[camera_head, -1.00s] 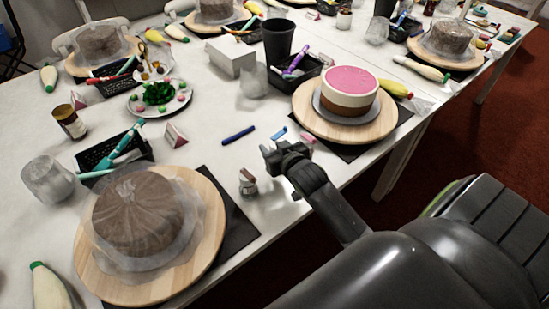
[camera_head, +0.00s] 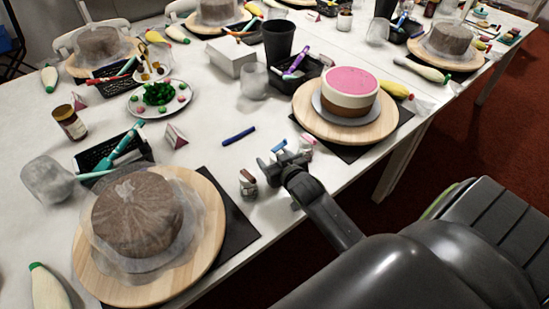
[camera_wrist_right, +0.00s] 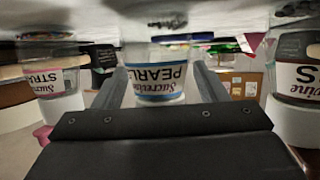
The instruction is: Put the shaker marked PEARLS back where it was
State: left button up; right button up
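The shaker marked PEARLS (camera_wrist_right: 158,82) shows upside down in the right wrist view, with a blue band, between the two fingers of my right gripper (camera_wrist_right: 158,72). In the head view its blue part (camera_head: 279,146) shows at the fingertips of my right gripper (camera_head: 281,163), which is shut on it. The shaker is upright, in line between a pink shaker (camera_head: 307,141) and a brown shaker (camera_head: 248,182). I cannot tell whether its base touches the table. My left gripper is not in view.
The pink shaker (camera_wrist_right: 52,80) and the brown one (camera_wrist_right: 298,75) flank it closely. A pink cake (camera_head: 350,84) on a wooden turntable (camera_head: 300,117) is behind right. A covered brown cake (camera_head: 137,212) stands at left. A blue pen (camera_head: 238,135) lies on the table.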

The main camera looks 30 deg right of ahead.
jog(key=shift+r, duration=0.2)
jog(key=v, duration=1.2)
jog(key=shift+f, duration=0.1)
